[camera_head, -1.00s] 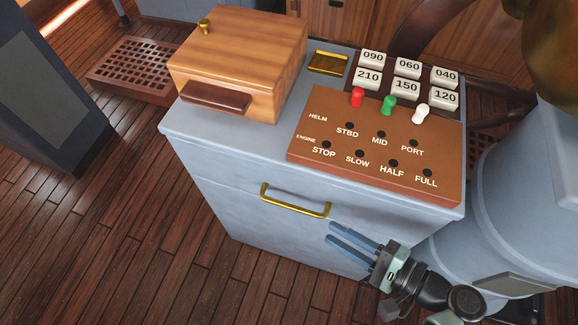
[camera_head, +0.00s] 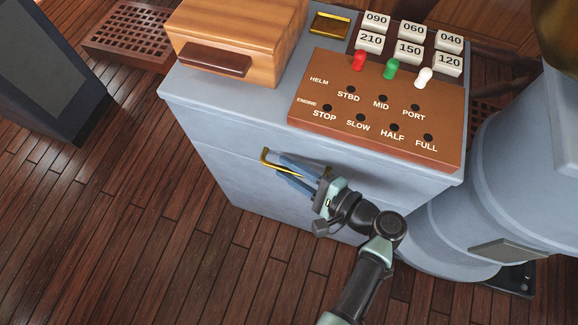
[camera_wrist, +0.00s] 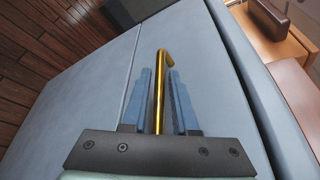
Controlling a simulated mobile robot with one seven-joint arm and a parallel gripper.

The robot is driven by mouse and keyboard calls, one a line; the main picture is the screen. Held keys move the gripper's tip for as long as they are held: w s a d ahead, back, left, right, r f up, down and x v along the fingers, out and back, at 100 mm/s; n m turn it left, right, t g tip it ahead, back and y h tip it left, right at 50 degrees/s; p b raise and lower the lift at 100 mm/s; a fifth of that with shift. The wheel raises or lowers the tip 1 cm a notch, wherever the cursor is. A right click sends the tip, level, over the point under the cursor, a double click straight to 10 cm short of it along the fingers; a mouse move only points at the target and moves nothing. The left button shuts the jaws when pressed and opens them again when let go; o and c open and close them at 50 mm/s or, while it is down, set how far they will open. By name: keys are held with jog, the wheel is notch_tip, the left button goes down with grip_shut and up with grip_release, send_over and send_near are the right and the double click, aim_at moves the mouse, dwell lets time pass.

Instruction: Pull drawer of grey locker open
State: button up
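The grey locker (camera_head: 228,182) stands in the middle of the head view, and its drawer front looks closed. A brass bar handle (camera_head: 266,158) is fixed across the drawer front. My gripper (camera_head: 285,172) is at the handle and hides most of its right part. In the wrist view the handle (camera_wrist: 159,85) runs lengthwise between the two blue fingers of my gripper (camera_wrist: 159,95). The fingers are apart, with a narrow gap visible on each side of the bar.
On the locker top are a wooden box (camera_head: 240,45) with a dark handle, a brown panel (camera_head: 375,110) with coloured pegs, and white number blocks (camera_head: 410,50). A large grey rounded column (camera_head: 500,190) stands at right. Wooden floor (camera_head: 130,220) is clear in front and left.

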jog(key=shift+w+a, duration=0.1)
grip_shut()
dwell(1.4)
